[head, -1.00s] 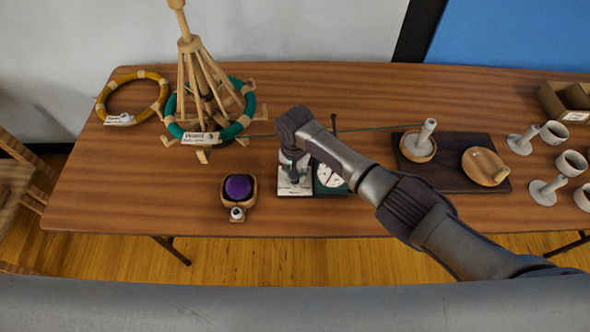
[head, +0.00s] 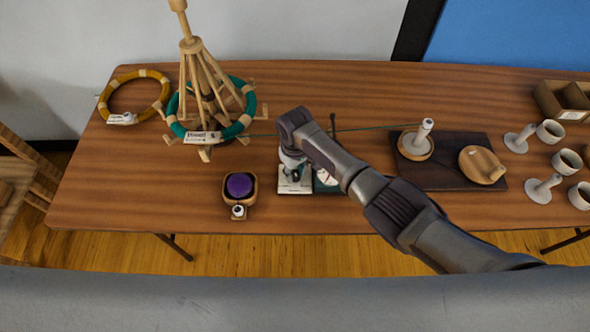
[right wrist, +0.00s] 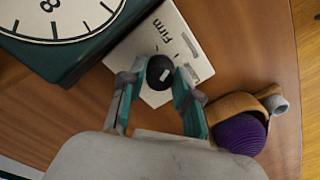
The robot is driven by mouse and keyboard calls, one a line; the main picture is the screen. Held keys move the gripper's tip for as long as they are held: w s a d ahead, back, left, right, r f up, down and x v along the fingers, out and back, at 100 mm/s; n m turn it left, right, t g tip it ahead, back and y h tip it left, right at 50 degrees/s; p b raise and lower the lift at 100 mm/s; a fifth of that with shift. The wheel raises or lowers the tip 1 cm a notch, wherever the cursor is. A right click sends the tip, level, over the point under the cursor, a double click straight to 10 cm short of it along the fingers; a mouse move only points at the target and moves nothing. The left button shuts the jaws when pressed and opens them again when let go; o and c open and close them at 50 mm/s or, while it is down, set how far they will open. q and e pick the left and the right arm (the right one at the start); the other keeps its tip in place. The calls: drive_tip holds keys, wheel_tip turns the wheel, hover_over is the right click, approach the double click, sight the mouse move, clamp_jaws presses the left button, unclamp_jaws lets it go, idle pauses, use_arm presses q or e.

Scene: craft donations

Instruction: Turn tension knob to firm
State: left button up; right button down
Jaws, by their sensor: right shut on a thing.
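The black tension knob (right wrist: 160,71) sits on a white plate (right wrist: 181,40) that carries the word "Firm" and a small scale. In the right wrist view my right gripper (right wrist: 159,76) is shut on the knob, one finger on each side. A pale mark shows on the knob's top. In the head view my right gripper (head: 294,170) is over the white plate (head: 294,188) and hides the knob. My left gripper is not in view.
A dial box (right wrist: 62,28) stands beside the plate. A purple yarn ball (head: 240,186) sits in a wooden holder in front. A wooden swift with a green yarn ring (head: 243,117) stands behind left. A green strand runs to a winder (head: 415,145) on a dark board.

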sight(295, 173)
drive_tip(key=n, duration=0.3)
drive_tip(key=shift+n, duration=2.4)
drive_tip(key=c, duration=0.8)
unclamp_jaws()
drive_tip(key=shift+r, duration=0.1)
wheel_tip(295, 173, up, 12)
drive_tip(key=shift+f, duration=0.1)
